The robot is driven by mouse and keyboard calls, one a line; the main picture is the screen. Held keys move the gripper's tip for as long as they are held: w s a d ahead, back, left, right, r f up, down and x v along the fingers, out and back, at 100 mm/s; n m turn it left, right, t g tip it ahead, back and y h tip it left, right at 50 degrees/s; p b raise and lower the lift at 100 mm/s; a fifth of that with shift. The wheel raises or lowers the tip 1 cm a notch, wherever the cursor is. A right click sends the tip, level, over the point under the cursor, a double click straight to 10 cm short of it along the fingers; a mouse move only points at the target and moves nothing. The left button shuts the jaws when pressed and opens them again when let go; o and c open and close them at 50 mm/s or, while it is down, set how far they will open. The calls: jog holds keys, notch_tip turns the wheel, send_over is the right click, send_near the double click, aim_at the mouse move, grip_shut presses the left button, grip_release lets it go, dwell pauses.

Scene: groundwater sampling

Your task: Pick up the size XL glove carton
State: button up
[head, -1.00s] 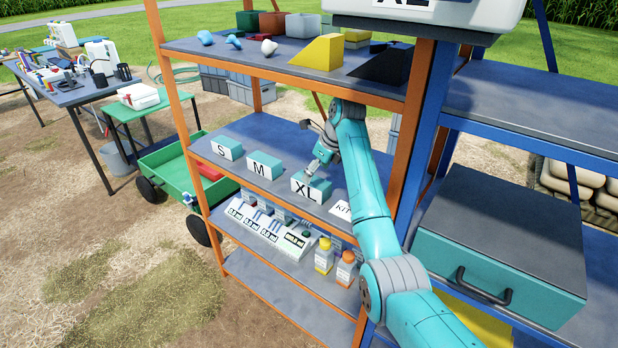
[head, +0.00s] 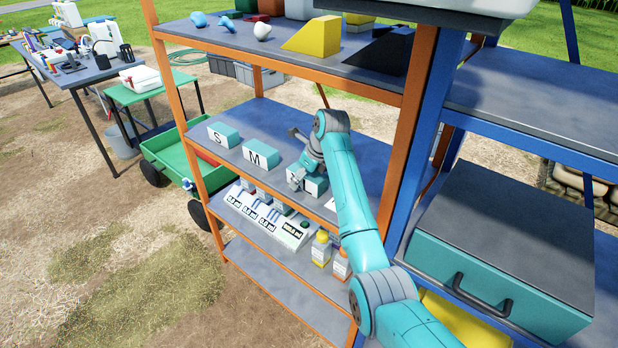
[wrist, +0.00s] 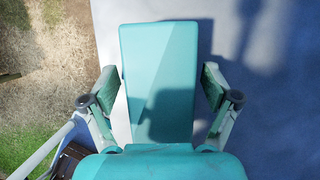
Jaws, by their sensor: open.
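The XL glove carton (head: 317,184) is a teal box with a white front on the middle shelf of the orange rack. My gripper (head: 297,178) is over it and hides most of its front label in the head view. In the wrist view the carton (wrist: 158,75) lies between my two open fingers (wrist: 158,90), with a small gap on each side and no clear contact. The M carton (head: 261,154) and the S carton (head: 223,135) stand to its left on the same shelf.
The upper shelf (head: 365,84) with a yellow wedge (head: 312,37) hangs above my arm. An orange post (head: 404,130) stands right of my arm. Scales (head: 268,218) and bottles (head: 321,248) sit on the shelf below. A teal drawer cabinet (head: 500,245) is at right.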

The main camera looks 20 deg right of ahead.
jog(key=shift+f, duration=0.25)
dwell(0.4)
jog(key=c, duration=1.2)
jog(key=shift+c, duration=0.5)
jog(key=shift+r, duration=0.3)
